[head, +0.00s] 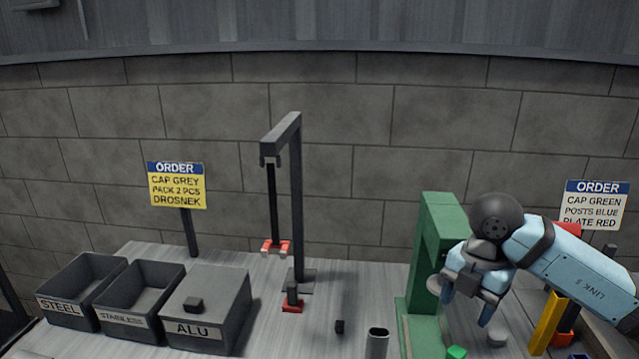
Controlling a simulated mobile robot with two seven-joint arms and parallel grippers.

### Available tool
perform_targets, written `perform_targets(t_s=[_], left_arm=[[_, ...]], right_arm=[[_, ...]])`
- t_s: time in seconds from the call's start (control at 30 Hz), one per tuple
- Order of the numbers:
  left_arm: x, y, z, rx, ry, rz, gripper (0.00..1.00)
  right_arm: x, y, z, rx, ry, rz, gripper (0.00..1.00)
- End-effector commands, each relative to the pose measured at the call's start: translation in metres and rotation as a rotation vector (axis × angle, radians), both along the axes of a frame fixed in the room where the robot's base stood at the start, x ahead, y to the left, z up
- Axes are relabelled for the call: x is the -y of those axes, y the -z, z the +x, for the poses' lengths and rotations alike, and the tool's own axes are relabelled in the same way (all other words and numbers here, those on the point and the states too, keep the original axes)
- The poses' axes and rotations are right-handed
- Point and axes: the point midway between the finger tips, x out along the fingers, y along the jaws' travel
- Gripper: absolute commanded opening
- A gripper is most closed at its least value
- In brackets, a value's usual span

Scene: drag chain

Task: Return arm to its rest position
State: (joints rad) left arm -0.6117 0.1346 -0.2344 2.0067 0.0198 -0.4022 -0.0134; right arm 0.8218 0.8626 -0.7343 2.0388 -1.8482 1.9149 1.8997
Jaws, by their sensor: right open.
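My right arm (575,262), light blue with a dark round joint, comes in from the right edge and bends down over the table. My right gripper (471,316) hangs from it, open, with its fingers pointing down. It is just in front of and to the right of the green stand (432,265), partly overlapping it in the picture. Nothing shows between the fingers. My left arm and gripper are not in view.
A dark hanging frame (297,205) stands mid-table. Bins labelled STEEL (62,308), STAINLESS (123,322) and ALU (197,330) sit at left. A metal tube (377,342) and a yellow post (546,322) stand near the front. Order signs (177,186) (594,206) stand behind.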

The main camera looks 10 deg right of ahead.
Motion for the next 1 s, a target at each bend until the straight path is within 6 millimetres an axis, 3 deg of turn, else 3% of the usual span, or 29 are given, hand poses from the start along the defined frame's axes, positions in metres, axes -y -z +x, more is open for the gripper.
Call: perform_targets(t_s=[0.13,0.23,0.33,0.47,0.6,0.73,0.87,1.0], left_arm=[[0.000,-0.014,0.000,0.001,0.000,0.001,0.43],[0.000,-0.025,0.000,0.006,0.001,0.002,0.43],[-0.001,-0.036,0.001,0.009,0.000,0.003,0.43],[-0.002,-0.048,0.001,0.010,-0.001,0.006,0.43],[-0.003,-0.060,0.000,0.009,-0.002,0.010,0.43],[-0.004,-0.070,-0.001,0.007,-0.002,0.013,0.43],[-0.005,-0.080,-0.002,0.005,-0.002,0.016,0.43],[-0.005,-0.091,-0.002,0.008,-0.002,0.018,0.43]], right_arm=[[-0.067,0.023,-0.025,-0.077,-0.205,0.344,0.61],[-0.126,0.027,-0.050,-0.099,-0.330,0.718,0.61],[-0.171,0.014,-0.069,-0.061,-0.354,1.094,0.61],[-0.201,-0.008,-0.075,0.066,-0.212,1.525,0.61],[-0.200,-0.015,-0.061,0.267,0.144,1.827,0.61],[-0.175,0.013,-0.047,0.447,0.605,1.889,0.61],[-0.141,0.078,-0.055,0.543,1.093,1.721,0.61],[-0.115,0.160,-0.100,0.504,1.491,1.398,0.61]])
